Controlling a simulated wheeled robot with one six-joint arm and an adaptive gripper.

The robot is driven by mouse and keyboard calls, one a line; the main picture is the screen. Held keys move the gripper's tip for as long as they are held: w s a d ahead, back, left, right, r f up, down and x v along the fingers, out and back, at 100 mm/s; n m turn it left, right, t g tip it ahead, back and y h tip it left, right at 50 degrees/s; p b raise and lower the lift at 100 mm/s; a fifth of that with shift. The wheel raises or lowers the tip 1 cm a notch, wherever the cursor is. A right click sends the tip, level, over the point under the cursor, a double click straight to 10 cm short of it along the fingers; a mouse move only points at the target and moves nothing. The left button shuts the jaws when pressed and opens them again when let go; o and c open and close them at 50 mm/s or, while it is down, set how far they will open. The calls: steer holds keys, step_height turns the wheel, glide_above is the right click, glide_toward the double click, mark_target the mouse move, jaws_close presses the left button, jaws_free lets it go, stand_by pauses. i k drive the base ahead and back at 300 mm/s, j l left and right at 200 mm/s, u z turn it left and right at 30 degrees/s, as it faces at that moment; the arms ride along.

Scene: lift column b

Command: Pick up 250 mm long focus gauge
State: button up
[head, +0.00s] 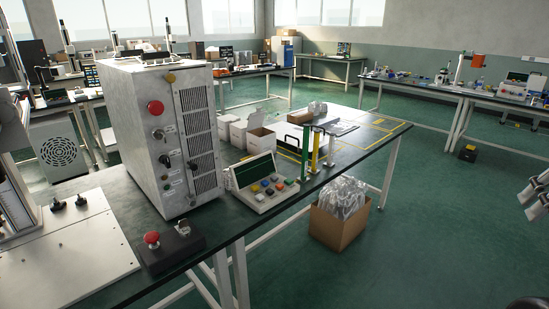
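Several slim upright posts stand close together near the front edge of the dark workbench (372,147). One is green (305,152), one is yellow (315,150) and one is pale metal (330,150). They look like gauges of differing height, but no label is readable, so I cannot tell which is the 250 mm long focus gauge. My gripper (536,197) shows only in part at the right edge of the head view. It is well apart from the posts and the bench. Its fingertips are partly cut off, so its opening is unclear.
A control panel with coloured buttons (264,184) is left of the posts, before white boxes (261,139). A tall grey cabinet (140,140) stands farther left. A cardboard box with plastic wrap (335,226) sits on the floor below the bench. Green floor (440,220) at right is open.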

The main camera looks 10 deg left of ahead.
mark_target(304, 178)
steer(key=i+l+u, duration=0.35)
steer(key=l+u, duration=0.2)
steer(key=l, duration=0.15)
steer(key=i+l+u, duration=0.1)
steer(key=l+u, duration=0.15)
steer(key=l, duration=0.15)
